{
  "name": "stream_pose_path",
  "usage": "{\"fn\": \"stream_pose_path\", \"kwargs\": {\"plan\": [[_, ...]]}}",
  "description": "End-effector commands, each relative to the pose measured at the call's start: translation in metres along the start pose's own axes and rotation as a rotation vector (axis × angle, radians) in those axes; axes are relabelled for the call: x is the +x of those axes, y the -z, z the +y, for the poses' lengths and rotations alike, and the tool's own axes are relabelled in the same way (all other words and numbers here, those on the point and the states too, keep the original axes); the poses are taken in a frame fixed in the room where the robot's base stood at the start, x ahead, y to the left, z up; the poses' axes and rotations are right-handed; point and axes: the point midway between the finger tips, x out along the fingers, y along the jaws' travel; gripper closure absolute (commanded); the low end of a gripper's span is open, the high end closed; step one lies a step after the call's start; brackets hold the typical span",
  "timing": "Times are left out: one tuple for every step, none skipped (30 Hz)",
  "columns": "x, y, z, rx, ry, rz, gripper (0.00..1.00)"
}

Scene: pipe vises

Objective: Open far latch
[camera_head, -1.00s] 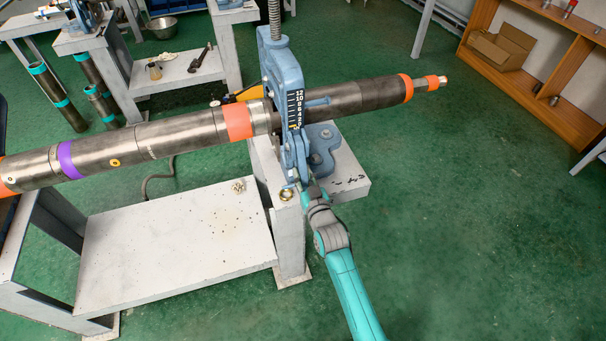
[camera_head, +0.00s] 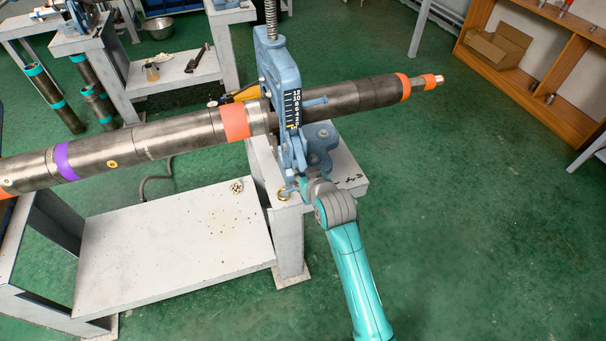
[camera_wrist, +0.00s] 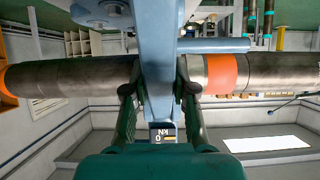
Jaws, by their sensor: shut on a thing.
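The blue pipe vise (camera_head: 275,62) stands upright around the long grey pipe (camera_head: 190,130), with a numbered scale on its front. A narrow blue latch piece (camera_head: 292,152) hangs at the vise's near lower side, below the scale. My gripper (camera_head: 301,181) is at the lower end of this piece, its fingertips small and partly hidden in the head view. In the wrist view, the dark fingers of my gripper (camera_wrist: 157,88) stand on either side of a blue upright (camera_wrist: 157,60), shut on it. Contact details are hard to see. A far latch is not clearly visible.
The vise sits on a white bench post (camera_head: 290,240) beside a low white shelf (camera_head: 175,250). The pipe has orange (camera_head: 235,122) and purple (camera_head: 66,164) bands and runs across the work area. Open green floor (camera_head: 470,220) lies to the right.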

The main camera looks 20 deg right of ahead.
Motion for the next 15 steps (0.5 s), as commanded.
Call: {"fn": "stream_pose_path", "kwargs": {"plan": [[-0.0022,0.0046,0.0000,0.000,0.000,-0.023,1.00],[-0.0033,0.0054,0.0000,0.000,0.000,-0.040,1.00],[-0.0045,0.0061,0.0000,0.000,0.000,-0.061,1.00],[-0.0054,0.0066,0.0000,0.000,0.000,-0.075,1.00],[-0.0063,0.0076,0.0000,0.000,0.000,-0.088,1.00],[-0.0073,0.0088,0.0000,0.000,0.000,-0.104,1.00],[-0.0081,0.0091,0.0000,0.000,0.000,-0.116,1.00],[-0.0087,0.0096,0.0000,0.000,0.000,-0.126,1.00],[-0.0095,0.0102,0.0000,0.000,0.000,-0.138,1.00],[-0.0100,0.0105,0.0000,0.000,0.000,-0.146,1.00],[-0.0104,0.0110,0.0000,0.000,0.000,-0.153,1.00],[-0.0108,0.0116,0.0000,0.000,0.000,-0.160,1.00],[-0.0112,0.0117,0.0000,0.000,0.000,-0.166,1.00],[-0.0114,0.0119,0.0000,0.000,0.000,-0.170,1.00],[-0.0116,0.0121,0.0000,0.000,0.000,-0.174,1.00]]}}
